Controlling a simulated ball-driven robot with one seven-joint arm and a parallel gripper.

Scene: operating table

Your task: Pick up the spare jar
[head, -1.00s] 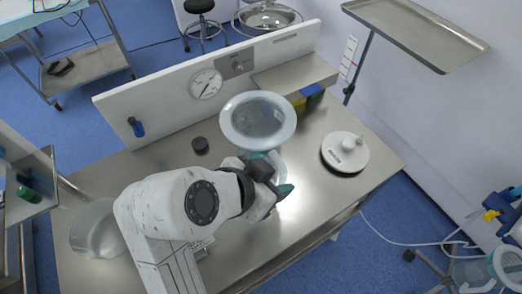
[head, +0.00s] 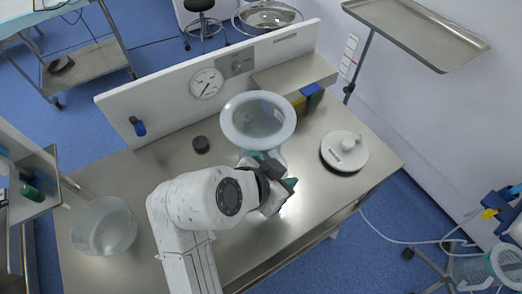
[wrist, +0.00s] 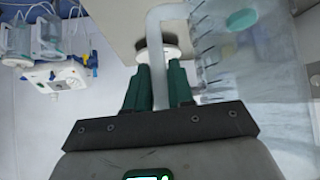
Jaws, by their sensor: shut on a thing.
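A clear jar with a wide pale rim (head: 232,134) stands upright near the middle of the steel table. Its lower body is partly hidden by my arm and gripper. My gripper (head: 280,172) is at its near side. In the wrist view, the green fingers (wrist: 158,85) are shut on a pale upright handle (wrist: 158,60). The handle joins a clear wall with graduation marks and a teal spot (wrist: 242,19). A second clear jar (head: 104,228) stands at the table's left end. No marking tells which jar is the spare.
A white round lid-like disc with a knob (head: 344,158) lies right of the jar. A white back panel with a gauge (head: 206,83) runs behind. The table's front right is clear.

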